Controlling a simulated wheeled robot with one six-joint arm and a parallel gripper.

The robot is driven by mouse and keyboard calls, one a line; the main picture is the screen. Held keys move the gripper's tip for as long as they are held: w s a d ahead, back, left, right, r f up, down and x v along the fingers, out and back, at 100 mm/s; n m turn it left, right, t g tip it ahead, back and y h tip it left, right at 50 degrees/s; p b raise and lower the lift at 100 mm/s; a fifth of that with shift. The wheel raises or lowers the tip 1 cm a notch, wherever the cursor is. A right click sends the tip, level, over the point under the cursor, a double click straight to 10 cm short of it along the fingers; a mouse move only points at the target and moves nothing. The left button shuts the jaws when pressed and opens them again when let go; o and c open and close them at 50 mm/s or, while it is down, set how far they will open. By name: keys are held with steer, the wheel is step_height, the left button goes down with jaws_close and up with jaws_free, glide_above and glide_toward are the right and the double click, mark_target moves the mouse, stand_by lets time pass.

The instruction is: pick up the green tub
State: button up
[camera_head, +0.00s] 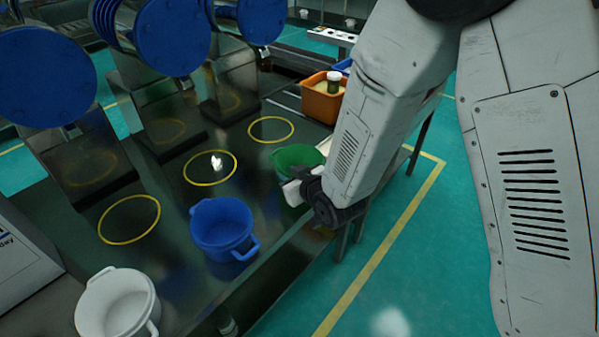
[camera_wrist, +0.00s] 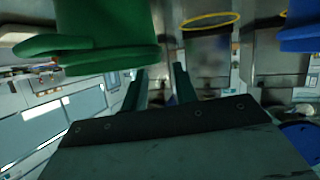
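The green tub (camera_head: 295,157) stands on the dark bench near its right edge in the head view, partly hidden by my gripper. In the wrist view the green tub (camera_wrist: 100,25) fills the upper left, with its rim and a handle showing. My gripper (camera_head: 296,190) is at the near side of the tub, very close to it; I cannot tell if they touch. In the wrist view my gripper (camera_wrist: 160,72) has its two fingers apart with no tub wall clearly between them. The tub lies above the left finger there.
A blue tub (camera_head: 222,228) and a white tub (camera_head: 117,303) stand nearer along the bench. An orange crate (camera_head: 322,103) holding a jar is beyond the green tub. Yellow rings mark the bench top. Blue sieve discs (camera_head: 172,35) overhang the left. Teal floor is clear at right.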

steer(key=x, duration=0.4)
steer(key=shift+w+d, duration=0.1)
jaws_close()
